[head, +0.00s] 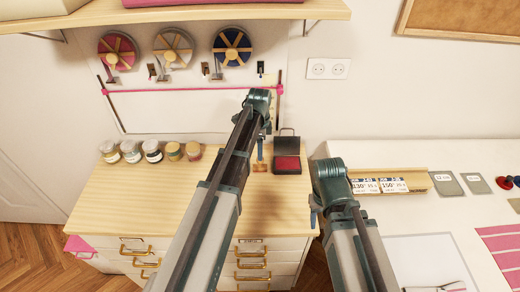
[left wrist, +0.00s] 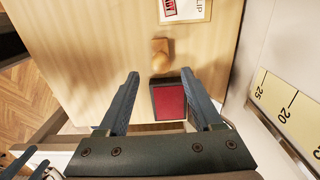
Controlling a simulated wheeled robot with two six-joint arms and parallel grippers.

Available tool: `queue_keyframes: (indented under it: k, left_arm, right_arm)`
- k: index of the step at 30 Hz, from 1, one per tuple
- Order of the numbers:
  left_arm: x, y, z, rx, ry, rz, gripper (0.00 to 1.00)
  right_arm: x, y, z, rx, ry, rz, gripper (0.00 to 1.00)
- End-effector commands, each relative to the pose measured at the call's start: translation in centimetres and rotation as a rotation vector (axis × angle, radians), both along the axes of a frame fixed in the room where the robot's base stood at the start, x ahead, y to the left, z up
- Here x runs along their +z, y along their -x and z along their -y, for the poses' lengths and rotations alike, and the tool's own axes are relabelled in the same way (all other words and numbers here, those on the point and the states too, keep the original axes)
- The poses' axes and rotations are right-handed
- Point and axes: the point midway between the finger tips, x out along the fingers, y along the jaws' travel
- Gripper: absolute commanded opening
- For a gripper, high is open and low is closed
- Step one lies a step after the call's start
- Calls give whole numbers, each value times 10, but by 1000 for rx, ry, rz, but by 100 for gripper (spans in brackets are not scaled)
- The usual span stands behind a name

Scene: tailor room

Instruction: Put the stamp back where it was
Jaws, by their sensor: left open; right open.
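The stamp (head: 260,165), with a wooden handle, stands on the wooden cabinet top (head: 115,205), just left of the open ink pad (head: 287,164) with its red pad and dark lid. In the left wrist view the stamp (left wrist: 160,55) shows its knob, just beyond the fingertips, and the ink pad (left wrist: 169,103) lies partly behind the right finger. My left gripper (left wrist: 160,74) is open and empty, with the stamp roughly centred ahead of the gap. In the head view my left arm partly hides this area.
A paper slip (left wrist: 185,10) with red print lies on the cabinet top. Several jars (head: 152,151) line its back left, below wall-hung ribbon spools (head: 173,48).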

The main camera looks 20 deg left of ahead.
Motion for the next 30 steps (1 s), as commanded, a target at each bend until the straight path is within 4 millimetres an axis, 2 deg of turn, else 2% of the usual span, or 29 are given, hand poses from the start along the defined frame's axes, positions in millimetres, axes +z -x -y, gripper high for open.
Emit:
queue_keyframes:
  k: [1, 6, 30]
  left_arm:
    - [14, 0, 0, 0, 0, 0, 67]
    - [27, 0, 0, 0, 0, 1, 67]
    - [26, -1, 0, 0, 0, 1, 67]
  right_arm:
    - [14, 0, 0, 0, 0, 0, 50]
    - [27, 0, 0, 1, 0, 0, 50]
    - [26, 0, 0, 1, 0, 0, 50]
